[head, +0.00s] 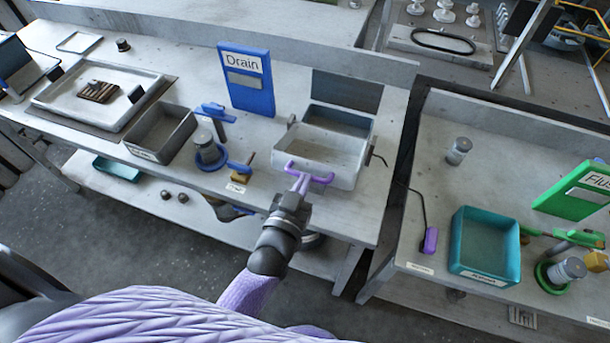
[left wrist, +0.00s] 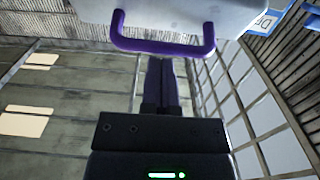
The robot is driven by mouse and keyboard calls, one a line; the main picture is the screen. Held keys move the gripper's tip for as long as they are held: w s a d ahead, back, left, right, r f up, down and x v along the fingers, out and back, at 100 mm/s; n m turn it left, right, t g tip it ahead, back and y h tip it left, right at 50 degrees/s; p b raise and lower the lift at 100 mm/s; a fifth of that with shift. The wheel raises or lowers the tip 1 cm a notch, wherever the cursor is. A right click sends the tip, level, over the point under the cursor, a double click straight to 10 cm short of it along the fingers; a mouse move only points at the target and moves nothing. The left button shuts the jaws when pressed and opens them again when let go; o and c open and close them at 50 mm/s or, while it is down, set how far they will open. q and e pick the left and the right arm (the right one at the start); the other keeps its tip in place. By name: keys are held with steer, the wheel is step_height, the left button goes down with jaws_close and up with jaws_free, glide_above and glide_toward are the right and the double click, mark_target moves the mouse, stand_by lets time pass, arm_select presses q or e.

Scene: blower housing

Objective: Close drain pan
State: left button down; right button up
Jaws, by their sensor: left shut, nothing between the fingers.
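The drain pan (head: 318,168) is a pale grey box with a purple handle (head: 309,176) on its front, at the bench's front edge in the head view. Its pale front also shows at the top of the left wrist view (left wrist: 180,12), with the purple handle (left wrist: 162,47) across it. My left gripper (head: 303,180) is at the handle, fingers shut together and empty. In the left wrist view the fingertips (left wrist: 160,60) end just below the handle bar; I cannot tell whether they touch it. My right gripper is not in view.
A blue "Drain" sign (head: 246,82) stands behind on the bench. A teal bin (head: 485,245) sits on the right bench, across a gap.

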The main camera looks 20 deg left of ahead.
arm_select(q)
step_height(320, 180, down, 9)
steer(key=s+t+b, duration=0.1)
steer(key=t+b, duration=0.2)
steer(key=b, duration=0.7)
steer(key=shift+b, duration=0.3)
steer(key=shift+s+r, duration=0.1)
steer(key=shift+r, duration=0.1)
